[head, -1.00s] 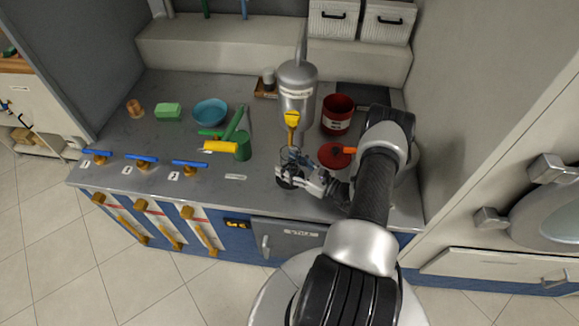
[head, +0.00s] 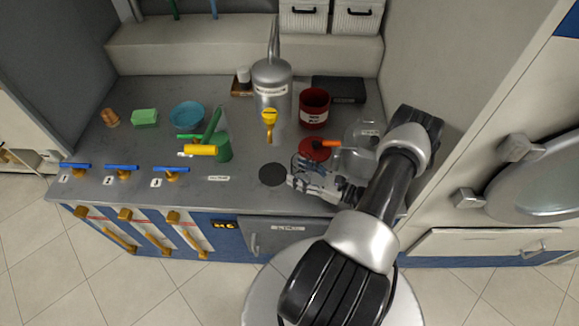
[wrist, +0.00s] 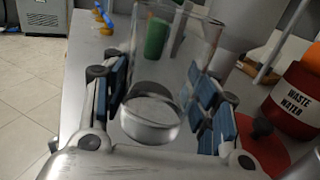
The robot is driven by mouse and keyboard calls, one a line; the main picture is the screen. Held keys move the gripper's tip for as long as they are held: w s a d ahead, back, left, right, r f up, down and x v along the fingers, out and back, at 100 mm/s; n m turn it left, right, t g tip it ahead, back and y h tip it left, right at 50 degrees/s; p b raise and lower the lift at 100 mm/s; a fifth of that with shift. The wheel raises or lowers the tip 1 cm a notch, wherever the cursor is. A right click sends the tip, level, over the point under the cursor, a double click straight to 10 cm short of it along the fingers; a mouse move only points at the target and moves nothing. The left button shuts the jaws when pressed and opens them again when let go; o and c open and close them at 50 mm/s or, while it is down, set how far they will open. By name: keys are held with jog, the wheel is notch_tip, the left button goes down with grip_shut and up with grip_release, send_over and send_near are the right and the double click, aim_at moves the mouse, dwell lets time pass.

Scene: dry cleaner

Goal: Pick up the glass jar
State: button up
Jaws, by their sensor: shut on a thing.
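The glass jar (wrist: 150,112) is clear, with a thick base, and stands between the blue-padded fingers of my gripper (wrist: 160,88) in the wrist view. The gripper is shut on it. In the head view my gripper (head: 308,178) is at the front right of the grey counter, just right of a black round disc (head: 272,174). The jar (head: 308,162) is faint there and partly covered by the fingers. I cannot tell how high its base is above the counter.
A steel vessel with a yellow tap (head: 269,118) stands behind the disc. A red waste-water can (head: 314,108) and its red lid (head: 315,149) are close behind my gripper. Another clear vessel (head: 360,133) stands near my arm. A green can (head: 222,148) is left.

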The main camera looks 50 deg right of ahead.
jog(key=shift+v, duration=3.45)
jog(key=shift+s, duration=0.1)
